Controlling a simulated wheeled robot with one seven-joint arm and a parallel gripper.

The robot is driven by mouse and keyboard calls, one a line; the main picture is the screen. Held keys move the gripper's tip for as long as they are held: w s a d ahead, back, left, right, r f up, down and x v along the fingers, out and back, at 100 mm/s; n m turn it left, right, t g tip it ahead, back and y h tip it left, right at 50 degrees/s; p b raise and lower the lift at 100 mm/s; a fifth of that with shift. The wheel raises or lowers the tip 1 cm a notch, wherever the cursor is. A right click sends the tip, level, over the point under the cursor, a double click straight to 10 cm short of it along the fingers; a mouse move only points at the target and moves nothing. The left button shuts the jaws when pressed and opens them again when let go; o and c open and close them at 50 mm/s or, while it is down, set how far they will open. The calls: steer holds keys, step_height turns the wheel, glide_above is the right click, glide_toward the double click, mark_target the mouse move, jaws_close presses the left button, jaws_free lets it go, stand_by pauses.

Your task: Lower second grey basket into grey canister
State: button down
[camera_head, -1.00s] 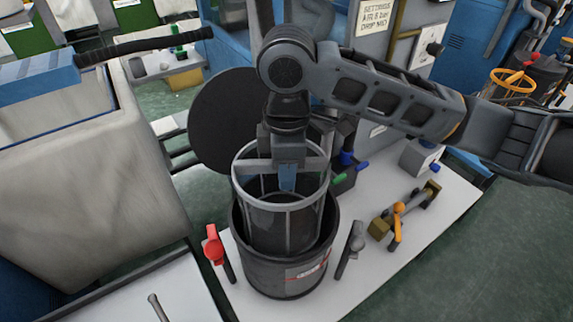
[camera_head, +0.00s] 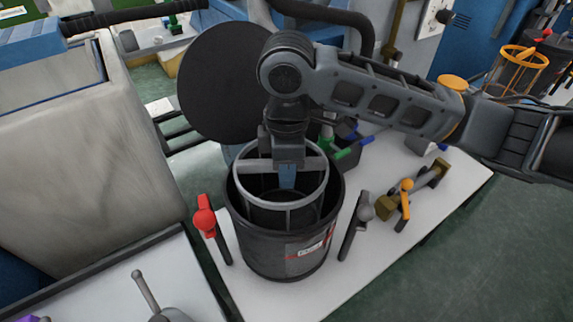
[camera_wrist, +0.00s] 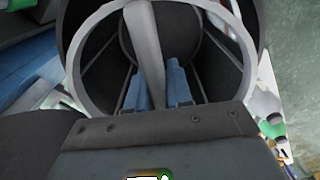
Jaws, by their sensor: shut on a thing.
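The grey basket (camera_head: 277,206) is an open wire frame with a light grey top ring and a crossbar. It sits mostly inside the dark grey canister (camera_head: 283,250), with its ring standing a little above the canister's rim. My gripper (camera_head: 287,178) is above the canister, shut on the basket's crossbar. In the wrist view my blue fingertips (camera_wrist: 160,85) close around the grey crossbar of the basket (camera_wrist: 75,50), and the dark canister wall shows around the ring. The canister's round black lid (camera_head: 225,85) stands open behind it. The basket's lower end is hidden in the canister.
A red-handled clamp (camera_head: 205,220) stands left of the canister and a grey-handled one (camera_head: 362,212) right of it. An orange-handled lever fixture (camera_head: 405,195) lies further right on the white table (camera_head: 322,292). An orange basket (camera_head: 524,65) stands at the far right.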

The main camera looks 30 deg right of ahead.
step_height(320, 180, down, 7)
steer(key=b, duration=0.3)
steer(key=shift+r+b, duration=0.2)
steer(key=shift+b, duration=0.2)
steer(key=shift+c, duration=1.7)
jaws_free()
steer(key=shift+r+p, duration=3.95)
steer(key=shift+r, duration=0.6)
